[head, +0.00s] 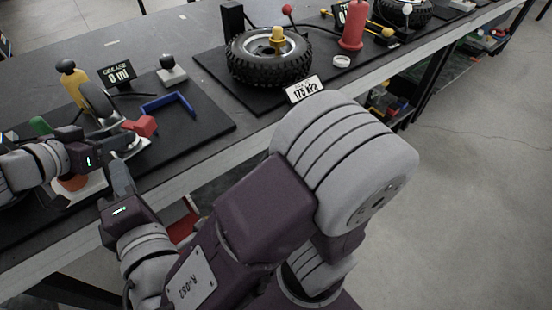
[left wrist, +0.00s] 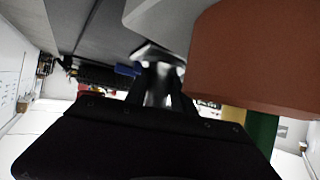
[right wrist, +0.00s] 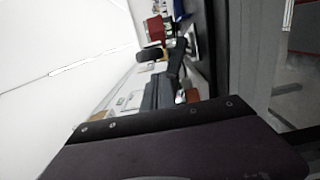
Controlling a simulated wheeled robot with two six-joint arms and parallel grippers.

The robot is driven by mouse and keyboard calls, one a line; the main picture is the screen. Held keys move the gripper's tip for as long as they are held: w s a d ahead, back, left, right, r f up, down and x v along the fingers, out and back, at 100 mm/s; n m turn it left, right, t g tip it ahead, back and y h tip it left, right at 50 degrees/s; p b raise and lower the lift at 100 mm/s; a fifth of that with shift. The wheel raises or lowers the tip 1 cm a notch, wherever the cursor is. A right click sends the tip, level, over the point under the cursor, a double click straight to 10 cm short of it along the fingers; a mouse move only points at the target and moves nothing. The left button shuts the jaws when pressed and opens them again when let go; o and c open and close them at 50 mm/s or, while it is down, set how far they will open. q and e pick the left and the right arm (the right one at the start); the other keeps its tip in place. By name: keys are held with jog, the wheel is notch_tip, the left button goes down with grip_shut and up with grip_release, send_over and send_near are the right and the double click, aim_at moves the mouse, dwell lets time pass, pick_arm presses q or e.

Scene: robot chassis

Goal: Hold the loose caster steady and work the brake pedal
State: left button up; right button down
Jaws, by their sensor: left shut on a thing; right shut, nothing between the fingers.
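The caster, with a dark grey wheel (head: 97,98) and a metal fork, stands at the left on a dark mat. Its red brake pedal (head: 144,125) sticks out to the right; it also shows in the right wrist view (right wrist: 155,28). My left gripper (head: 128,143) is shut at the caster's metal part below the wheel; the exact grip is hidden. In the left wrist view its fingers (left wrist: 161,85) reach toward bright metal. My right gripper (head: 120,168) is shut and empty, pointing up just in front of the caster, below the pedal and apart from it.
A blue bracket (head: 167,105), a grease sign (head: 118,75) and a yellow-bodied tool (head: 74,85) stand near the caster. A big black tyre (head: 262,68) and a red cylinder (head: 352,28) are farther right. My right arm crosses the bench's front edge.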

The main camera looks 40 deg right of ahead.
jog(key=s, duration=0.5)
jog(key=w+d+f+m+g+h, duration=0.2)
jog(key=w+d+m+g+h, duration=0.15)
jog(key=d+h, duration=0.45)
jog(key=w+d+f+m+g+h, duration=0.1)
jog(key=w+d+m+g+h, duration=0.3)
jog(key=d, duration=0.8)
jog(key=s+d+f+m+g+y, duration=0.1)
jog(key=s+d+f+m+g, duration=0.5)
jog(key=s+d+f+g, duration=0.3)
notch_tip(320, 180, down, 2)
jog(key=d+g, duration=0.1)
jog(key=d, duration=0.2)
jog(key=shift+f, duration=0.2)
